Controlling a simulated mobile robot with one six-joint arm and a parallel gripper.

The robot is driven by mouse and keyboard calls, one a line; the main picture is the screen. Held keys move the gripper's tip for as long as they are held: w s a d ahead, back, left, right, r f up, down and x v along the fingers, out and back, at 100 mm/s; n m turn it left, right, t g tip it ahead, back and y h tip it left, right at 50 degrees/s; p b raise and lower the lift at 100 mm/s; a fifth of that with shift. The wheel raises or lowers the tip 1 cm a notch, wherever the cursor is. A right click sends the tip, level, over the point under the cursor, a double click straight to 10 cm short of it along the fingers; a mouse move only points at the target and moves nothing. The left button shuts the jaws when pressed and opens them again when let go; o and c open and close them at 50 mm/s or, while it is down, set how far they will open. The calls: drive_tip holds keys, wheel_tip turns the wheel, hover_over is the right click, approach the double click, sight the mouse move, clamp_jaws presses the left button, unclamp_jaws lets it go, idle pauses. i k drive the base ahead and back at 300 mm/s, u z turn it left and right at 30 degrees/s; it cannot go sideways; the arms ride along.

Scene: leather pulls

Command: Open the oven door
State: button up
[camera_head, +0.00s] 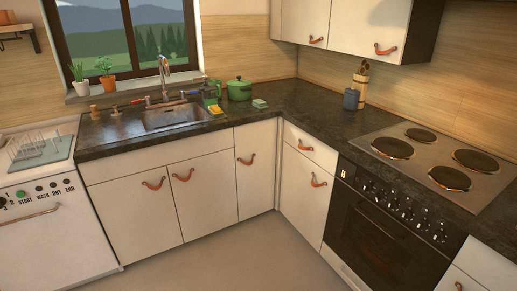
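The oven (392,205) is built into the counter at the right of the head view, under a steel cooktop with several dark round plates. Its black oven door (350,231) appears shut, flush with the front. A thin curved line shows across the upper part of the door, and may be the handle (378,222). A row of knobs sits on the panel above the door. My gripper is not in view.
White cabinets with leather pulls flank the oven, including a drawer (311,145) and a door (306,185) on its left. A white appliance (55,235) stands far left. The grey floor (225,262) in front is clear. A green pot (239,91) stands on the dark counter.

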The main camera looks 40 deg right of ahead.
sight(428, 266)
drive_tip(key=z, duration=4.5)
drive_tip(key=i, duration=0.1)
drive_tip(key=u, duration=2.8)
drive_tip(key=k, duration=0.95)
drive_tip(key=u, duration=0.15)
drive_tip(key=i, duration=0.6)
drive_tip(key=z, duration=0.05)
